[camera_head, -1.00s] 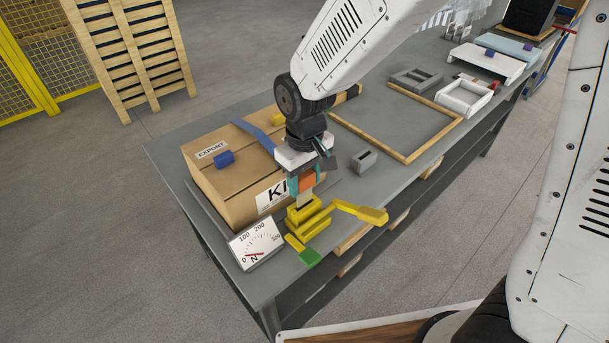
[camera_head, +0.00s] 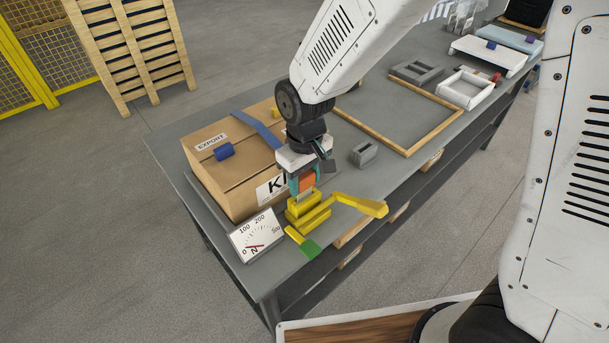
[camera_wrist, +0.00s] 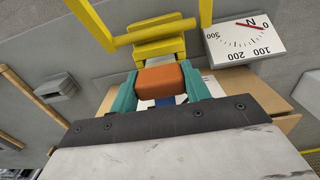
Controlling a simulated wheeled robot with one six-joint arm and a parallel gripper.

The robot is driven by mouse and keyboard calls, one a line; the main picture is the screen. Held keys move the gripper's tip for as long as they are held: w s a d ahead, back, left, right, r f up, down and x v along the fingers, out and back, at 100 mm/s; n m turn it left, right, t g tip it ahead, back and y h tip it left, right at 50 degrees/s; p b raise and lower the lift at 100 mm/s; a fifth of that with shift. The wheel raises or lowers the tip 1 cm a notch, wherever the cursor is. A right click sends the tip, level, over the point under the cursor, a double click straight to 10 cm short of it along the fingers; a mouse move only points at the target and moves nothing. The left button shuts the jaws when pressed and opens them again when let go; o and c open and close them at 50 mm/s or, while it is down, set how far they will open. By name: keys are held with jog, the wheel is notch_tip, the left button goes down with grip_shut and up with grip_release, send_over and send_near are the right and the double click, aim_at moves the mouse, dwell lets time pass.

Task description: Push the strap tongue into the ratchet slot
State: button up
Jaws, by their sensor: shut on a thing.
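My gripper (camera_head: 305,183) is shut on an orange block (camera_head: 308,181), which also shows between the teal fingers in the wrist view (camera_wrist: 160,82). A short pale strap tongue (camera_wrist: 152,65) sticks out beyond the block toward the yellow ratchet (camera_wrist: 160,47). In the head view the ratchet (camera_head: 306,217) stands on the bench directly below my gripper. The tongue's tip meets the ratchet's top. The slot mouth is hidden, so I cannot tell how deep the tip sits. The ratchet's yellow handle (camera_head: 358,204) reaches out to the right.
A force gauge (camera_head: 257,235) stands left of the ratchet. A cardboard box (camera_head: 228,178) with a blue strap (camera_head: 258,130) is behind it. A green-ended yellow lever (camera_head: 309,248) lies in front. A grey slotted block (camera_head: 364,154) and a wooden frame (camera_head: 437,133) are to the right.

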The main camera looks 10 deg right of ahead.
jog(key=shift+f, duration=0.95)
jog(key=o, duration=1.1)
jog(key=shift+c, duration=0.2)
notch_tip(320, 180, up, 8)
jog(key=shift+f, duration=0.1)
jog(key=shift+s, duration=0.1)
